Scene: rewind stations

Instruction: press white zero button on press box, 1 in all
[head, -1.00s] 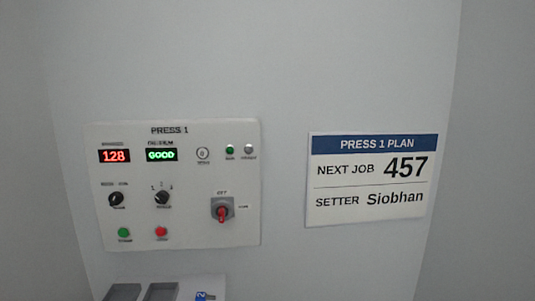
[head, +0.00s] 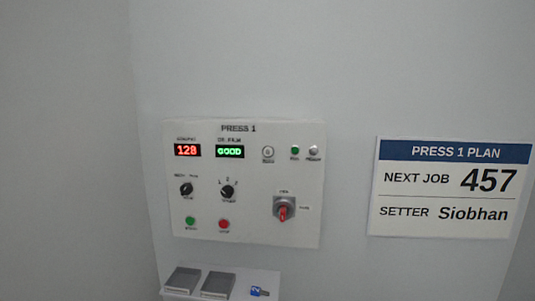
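The press box (head: 250,217) is a pale panel headed PRESS 1 on the grey wall in the head view. Its white zero button (head: 268,152) is a small round white button in the upper row, right of the green display (head: 230,152) reading GOOD. A red display (head: 187,150) reads 128. Neither of my grippers is in view, and nothing touches the button.
Black knobs (head: 227,191), a green button (head: 190,221), a red button (head: 224,224) and a red-handled switch (head: 284,209) share the panel. A PRESS 1 PLAN sign (head: 449,188) hangs to the right.

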